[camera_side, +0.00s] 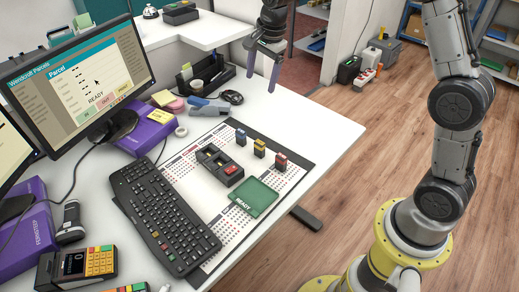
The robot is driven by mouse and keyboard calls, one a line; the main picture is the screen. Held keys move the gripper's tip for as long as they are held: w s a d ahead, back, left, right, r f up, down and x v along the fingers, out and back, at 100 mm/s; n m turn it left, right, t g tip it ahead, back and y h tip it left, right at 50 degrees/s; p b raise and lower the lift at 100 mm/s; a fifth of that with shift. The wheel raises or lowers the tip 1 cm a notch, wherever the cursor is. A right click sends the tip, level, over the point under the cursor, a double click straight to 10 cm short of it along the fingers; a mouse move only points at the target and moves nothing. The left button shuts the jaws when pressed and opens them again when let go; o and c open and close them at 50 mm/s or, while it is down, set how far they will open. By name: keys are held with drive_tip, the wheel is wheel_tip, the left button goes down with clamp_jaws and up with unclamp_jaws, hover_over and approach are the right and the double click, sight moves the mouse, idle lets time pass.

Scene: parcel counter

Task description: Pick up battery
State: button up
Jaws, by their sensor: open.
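Three small upright battery-like blocks stand in a row on the printed white mat (193,185): a blue-topped one (241,137), a yellow one (259,148) and a red-topped one (281,161). Which of them the task means, I cannot tell. A black holder (219,165) lies left of them, with a small red item at its near end. A green tray (253,197) marked READY lies in front of the blocks. My gripper (262,77) is open and empty, above the far edge of the counter, beyond the blocks and apart from them.
A black keyboard (165,215) lies along the mat's left side. A monitor (80,80), tape roll (181,131), blue stapler (198,101) and desk organizer (205,75) stand farther back. A card terminal (85,262) is at the near left. The counter right of the mat is clear.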

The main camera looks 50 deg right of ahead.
drive_tip(key=g, duration=0.1)
hover_over(259, 143)
wheel_tip(259, 143, down, 8)
drive_tip(key=shift+g, duration=0.8)
drive_tip(key=f, duration=1.3)
drive_tip(key=shift+w+d+f, duration=0.1)
drive_tip(key=shift+d, duration=0.15)
drive_tip(key=shift+a+f, duration=0.15)
drive_tip(key=shift+f, duration=2.8)
clamp_jaws()
